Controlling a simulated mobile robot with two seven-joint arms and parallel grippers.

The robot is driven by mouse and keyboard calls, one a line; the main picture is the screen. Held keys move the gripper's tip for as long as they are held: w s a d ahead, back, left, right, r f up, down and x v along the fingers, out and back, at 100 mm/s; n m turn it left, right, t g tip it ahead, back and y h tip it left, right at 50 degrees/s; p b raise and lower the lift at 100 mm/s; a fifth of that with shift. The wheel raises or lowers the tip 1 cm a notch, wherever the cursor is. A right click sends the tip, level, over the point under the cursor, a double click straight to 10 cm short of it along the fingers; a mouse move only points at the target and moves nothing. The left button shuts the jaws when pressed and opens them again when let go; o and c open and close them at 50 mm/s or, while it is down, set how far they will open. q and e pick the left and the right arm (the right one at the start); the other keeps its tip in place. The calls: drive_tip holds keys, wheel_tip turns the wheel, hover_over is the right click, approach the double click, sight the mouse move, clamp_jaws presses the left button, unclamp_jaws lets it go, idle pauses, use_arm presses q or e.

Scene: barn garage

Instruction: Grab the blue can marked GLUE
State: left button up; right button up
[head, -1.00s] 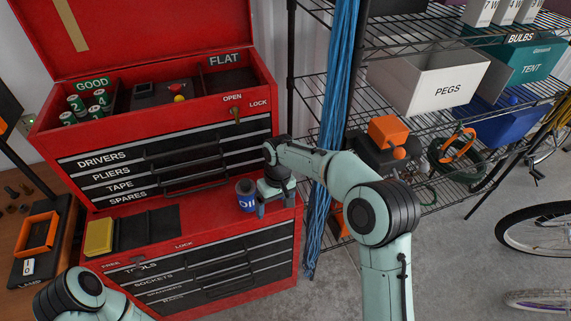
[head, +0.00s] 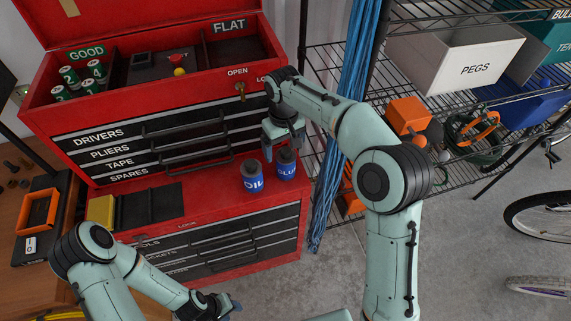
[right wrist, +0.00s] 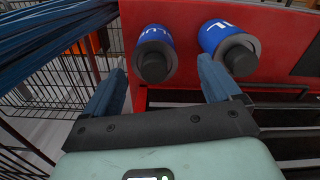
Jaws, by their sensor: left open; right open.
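The blue can marked GLUE (head: 287,169), with a dark cap, stands upright on the red chest's lower top near its right end. It also shows at upper left in the right wrist view (right wrist: 153,60). A similar blue can marked OIL (head: 252,181) stands just left of it; it also shows in the wrist view (right wrist: 222,40). My right gripper (head: 283,150) is open and empty, just above and behind the GLUE can. In the wrist view the GLUE can lies between and beyond its fingers, apparently not touched. My left gripper (head: 227,308) is open, low in front of the chest.
The red tool chest (head: 215,200) has drawers above and below the ledge. A dark tray (head: 150,207) and a yellow block (head: 101,211) lie left on the ledge. Blue cords (head: 345,130) hang right of the chest, beside a wire shelf with a PEGS bin (head: 470,70).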

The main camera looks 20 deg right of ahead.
sight(286, 163)
drive_tip(key=f, duration=0.5)
drive_tip(key=shift+w+d, duration=0.1)
drive_tip(key=shift+d, duration=0.25)
drive_tip(key=shift+c, duration=0.3)
drive_tip(key=c, duration=1.2)
drive_tip(key=shift+r, duration=0.1)
drive_tip(key=shift+c, duration=0.2)
